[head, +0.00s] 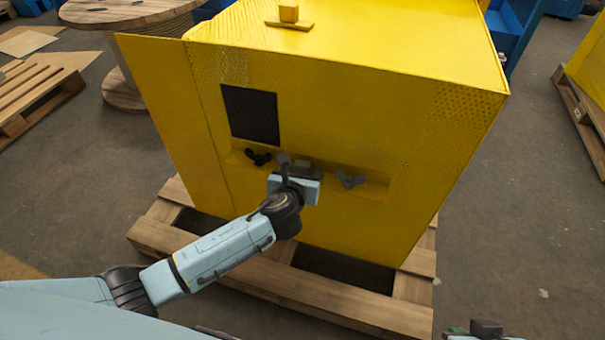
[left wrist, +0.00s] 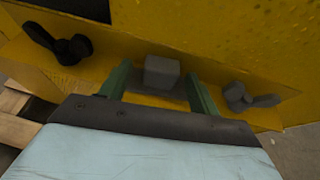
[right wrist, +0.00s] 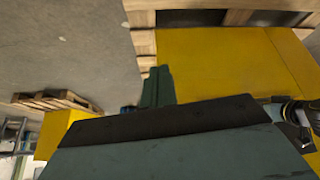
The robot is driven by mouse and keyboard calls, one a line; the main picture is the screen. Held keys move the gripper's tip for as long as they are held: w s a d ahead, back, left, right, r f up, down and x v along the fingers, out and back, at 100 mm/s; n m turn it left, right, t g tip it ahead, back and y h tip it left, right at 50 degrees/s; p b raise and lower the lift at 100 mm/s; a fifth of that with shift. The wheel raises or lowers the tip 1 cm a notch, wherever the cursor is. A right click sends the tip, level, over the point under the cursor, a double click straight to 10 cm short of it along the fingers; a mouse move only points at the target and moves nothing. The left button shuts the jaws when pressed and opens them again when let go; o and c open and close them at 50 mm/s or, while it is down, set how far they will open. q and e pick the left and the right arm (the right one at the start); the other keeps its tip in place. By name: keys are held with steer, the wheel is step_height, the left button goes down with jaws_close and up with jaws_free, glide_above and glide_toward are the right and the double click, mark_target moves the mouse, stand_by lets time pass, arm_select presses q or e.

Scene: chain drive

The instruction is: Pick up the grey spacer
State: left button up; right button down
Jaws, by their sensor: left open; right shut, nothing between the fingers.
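The grey spacer (left wrist: 162,72) is a small block on the yellow ledge. In the left wrist view it stands between the fingertips of my left gripper (left wrist: 158,78), which is open around it; I cannot tell whether a finger touches it. In the head view the spacer (head: 303,165) shows just beyond my left gripper (head: 298,177), partly hidden by it. My right gripper (right wrist: 157,87) is shut and empty, away from the ledge; in the head view only part of it (head: 485,328) shows at the bottom right edge.
A black winged part (left wrist: 58,44) lies on the ledge left of the spacer, and a grey winged part (left wrist: 245,97) lies right of it. The yellow housing (head: 330,110) with a dark square opening (head: 251,115) rises behind. It stands on a wooden pallet (head: 330,306).

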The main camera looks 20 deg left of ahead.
arm_select(q)
steer(key=shift+w+f, duration=0.1)
steer(key=shift+w, duration=0.2)
steer(key=shift+c, duration=0.4)
steer(key=c, duration=1.1)
steer(key=shift+o, duration=0.2)
